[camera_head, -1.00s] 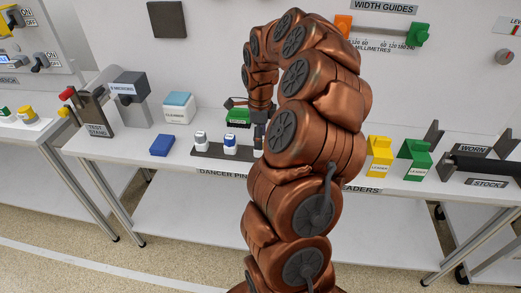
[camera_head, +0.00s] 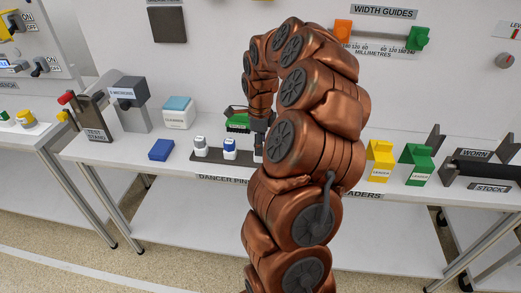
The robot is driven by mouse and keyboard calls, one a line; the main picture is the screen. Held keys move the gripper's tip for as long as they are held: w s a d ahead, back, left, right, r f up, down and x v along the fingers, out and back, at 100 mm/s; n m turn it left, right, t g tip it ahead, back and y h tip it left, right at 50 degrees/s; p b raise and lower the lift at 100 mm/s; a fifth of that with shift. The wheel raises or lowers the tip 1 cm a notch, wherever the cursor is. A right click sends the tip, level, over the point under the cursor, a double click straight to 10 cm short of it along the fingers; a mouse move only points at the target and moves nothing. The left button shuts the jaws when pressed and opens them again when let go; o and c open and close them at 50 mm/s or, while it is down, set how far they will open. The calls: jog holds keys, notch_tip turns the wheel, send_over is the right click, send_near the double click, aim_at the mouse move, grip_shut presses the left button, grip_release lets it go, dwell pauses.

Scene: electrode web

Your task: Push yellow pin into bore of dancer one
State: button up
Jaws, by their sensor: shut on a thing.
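My gripper (camera_head: 259,138) is low over the right part of the dark pin rack (camera_head: 205,156), which has the label "DANCER PIN". It is shut on a pin; my arm covers most of it, and I cannot tell its colour. Only a pale bit of it shows under the fingers. A white-topped pin (camera_head: 200,146) and a blue pin (camera_head: 230,147) stand upright in the rack to the left of my gripper. I cannot make out a yellow pin, nor dancer one and its bore.
A green block (camera_head: 238,121) sits just behind my gripper. A blue block (camera_head: 161,150), a teal-topped box (camera_head: 179,112) and the test stand (camera_head: 93,118) are to the left. Yellow (camera_head: 380,160) and green leader holders (camera_head: 416,164) stand to the right.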

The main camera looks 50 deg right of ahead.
grip_shut()
jog(key=shift+r+b, duration=0.4)
jog(key=shift+r, duration=0.3)
dwell(0.4)
jog(key=shift+r+b, duration=0.35)
jog(key=shift+r, duration=1.45)
